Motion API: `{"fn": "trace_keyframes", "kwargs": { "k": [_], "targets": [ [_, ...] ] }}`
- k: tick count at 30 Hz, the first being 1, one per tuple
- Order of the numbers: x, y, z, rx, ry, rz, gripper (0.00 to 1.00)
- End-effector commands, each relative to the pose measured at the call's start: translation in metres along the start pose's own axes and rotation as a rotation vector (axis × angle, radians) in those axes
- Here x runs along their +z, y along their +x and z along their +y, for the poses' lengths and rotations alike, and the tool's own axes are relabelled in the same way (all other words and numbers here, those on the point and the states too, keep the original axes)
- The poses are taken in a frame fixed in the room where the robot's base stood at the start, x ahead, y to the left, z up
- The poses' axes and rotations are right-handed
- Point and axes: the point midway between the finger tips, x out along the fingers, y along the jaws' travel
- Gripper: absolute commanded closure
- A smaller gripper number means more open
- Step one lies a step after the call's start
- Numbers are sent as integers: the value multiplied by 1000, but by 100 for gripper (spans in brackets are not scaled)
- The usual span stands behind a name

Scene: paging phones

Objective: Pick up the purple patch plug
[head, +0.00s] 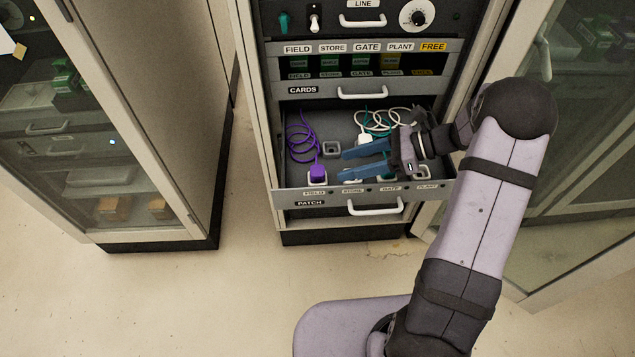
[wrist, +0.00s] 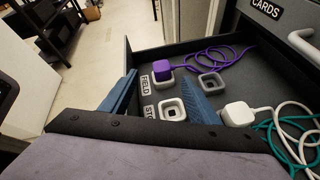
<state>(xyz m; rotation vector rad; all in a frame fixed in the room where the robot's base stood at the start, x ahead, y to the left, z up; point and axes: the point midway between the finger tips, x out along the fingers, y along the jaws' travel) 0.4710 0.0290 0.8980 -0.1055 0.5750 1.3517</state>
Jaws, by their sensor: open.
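The purple patch plug (head: 316,172) sits at the front left of the open drawer, in the square holder by the FIELD label, with its coiled purple cord (head: 300,138) behind it. In the wrist view the purple plug (wrist: 163,71) stands in a pale grey holder, beyond my fingertips and between them in the picture. My gripper (head: 344,164) reaches into the drawer from the right. Its blue fingers are apart, with nothing between them, and point left towards the plug. It also shows in the wrist view (wrist: 159,76). The plug looks unobstructed.
A white plug (wrist: 238,114) with a white cord and a teal cord lie right of my gripper. Empty square holders (wrist: 212,82) and (wrist: 172,110) stand near the purple plug. The drawer front (head: 300,197) and side walls bound the space. The CARDS drawer (head: 362,93) is above.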

Motion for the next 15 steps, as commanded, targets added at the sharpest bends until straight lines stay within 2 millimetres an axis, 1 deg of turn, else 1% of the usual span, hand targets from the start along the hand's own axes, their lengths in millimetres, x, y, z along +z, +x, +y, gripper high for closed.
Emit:
{"fn": "trace_keyframes", "kwargs": {
  "k": [1, 6, 12, 15],
  "targets": [
    [-2, 0, -1, 0, 2, -2, 45],
    [-2, 2, -1, 1, 1, -2, 45],
    [-1, 17, -1, 3, 0, -1, 45],
    [-2, 21, -1, 2, -1, 0, 45]
  ]
}}
